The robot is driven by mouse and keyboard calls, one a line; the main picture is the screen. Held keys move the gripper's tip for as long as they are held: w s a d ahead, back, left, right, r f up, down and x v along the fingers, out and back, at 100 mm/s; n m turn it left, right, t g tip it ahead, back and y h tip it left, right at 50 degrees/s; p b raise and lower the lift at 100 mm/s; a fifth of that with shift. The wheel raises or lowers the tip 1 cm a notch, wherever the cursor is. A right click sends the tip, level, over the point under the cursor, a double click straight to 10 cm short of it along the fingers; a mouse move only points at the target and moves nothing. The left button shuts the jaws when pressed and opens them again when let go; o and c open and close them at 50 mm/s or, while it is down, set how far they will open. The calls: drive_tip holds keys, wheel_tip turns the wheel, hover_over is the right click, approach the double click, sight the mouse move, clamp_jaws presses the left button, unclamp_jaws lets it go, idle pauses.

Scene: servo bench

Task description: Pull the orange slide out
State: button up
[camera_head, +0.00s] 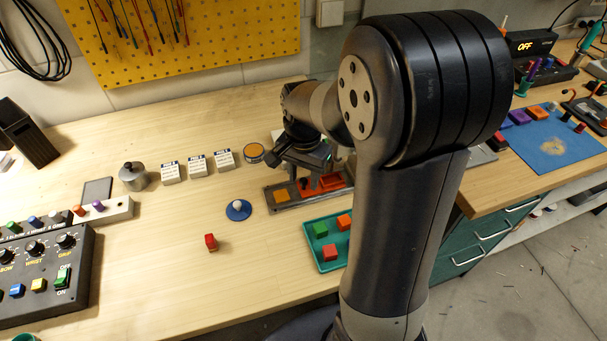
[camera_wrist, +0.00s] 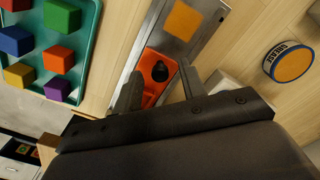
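In the head view the slide (camera_head: 331,182) is partly covered by my gripper and arm. An orange square (camera_wrist: 183,20) marks one end of the track.
A teal tray (camera_head: 312,247) with coloured blocks lies close in front of the track.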

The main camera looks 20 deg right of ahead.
clamp_jaws()
idle(0.3)
drive_tip(key=a, duration=0.8)
drive_tip(key=shift+c, duration=1)
unclamp_jaws()
drive_tip(key=shift+a, duration=0.2)
drive_tip(key=shift+o, duration=1)
wheel_tip(320, 180, up, 11)
